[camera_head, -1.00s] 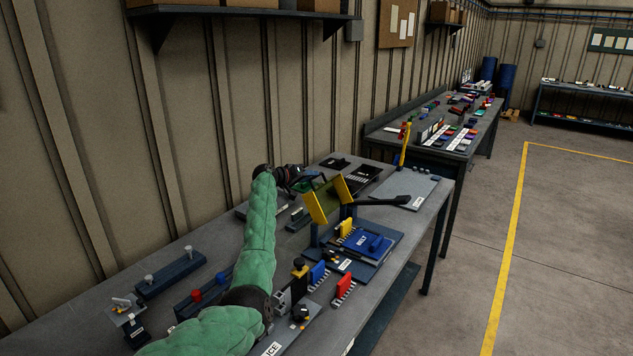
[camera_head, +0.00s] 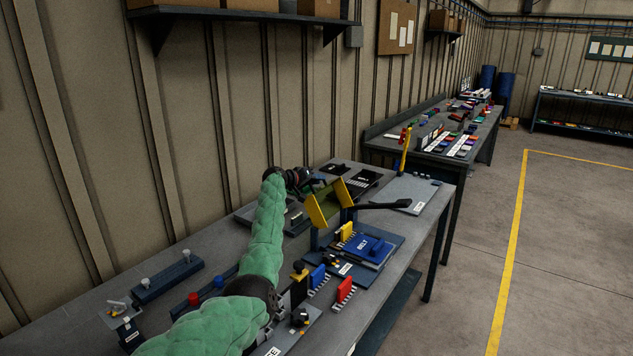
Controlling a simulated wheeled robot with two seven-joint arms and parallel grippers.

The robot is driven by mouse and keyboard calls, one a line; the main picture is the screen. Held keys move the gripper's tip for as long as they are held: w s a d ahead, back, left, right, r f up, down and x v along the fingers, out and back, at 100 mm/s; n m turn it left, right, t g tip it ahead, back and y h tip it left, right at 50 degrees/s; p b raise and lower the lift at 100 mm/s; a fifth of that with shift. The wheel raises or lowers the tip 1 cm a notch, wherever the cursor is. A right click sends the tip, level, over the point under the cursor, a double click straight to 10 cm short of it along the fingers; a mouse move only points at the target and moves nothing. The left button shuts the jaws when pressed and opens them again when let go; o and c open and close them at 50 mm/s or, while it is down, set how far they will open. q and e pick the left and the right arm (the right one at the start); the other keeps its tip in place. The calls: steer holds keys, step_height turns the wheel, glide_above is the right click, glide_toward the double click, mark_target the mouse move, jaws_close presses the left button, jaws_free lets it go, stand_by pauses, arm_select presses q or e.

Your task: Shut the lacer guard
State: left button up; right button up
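The lacer guard (camera_head: 318,208) is a yellow-edged flap, standing raised and tilted above the lacer, whose blue base (camera_head: 388,256) is on the bench. A long black handle (camera_head: 382,205) reaches right from beside it. A blue block labelled BELT (camera_head: 362,247) and a yellow comb-like piece (camera_head: 345,232) sit under and in front of the guard. My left arm, in a green sleeve, reaches from the lower left. My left gripper (camera_head: 314,181) is just behind the guard's upper left edge; its fingers are small and partly hidden, and contact cannot be told. My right gripper is out of view.
Blue and red comb blocks (camera_head: 344,289) stand in front of the lacer. A blue bar with two knobs (camera_head: 168,280) is at left. A second bench (camera_head: 411,150) stands beyond.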

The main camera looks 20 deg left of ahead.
arm_select(q)
jaws_close()
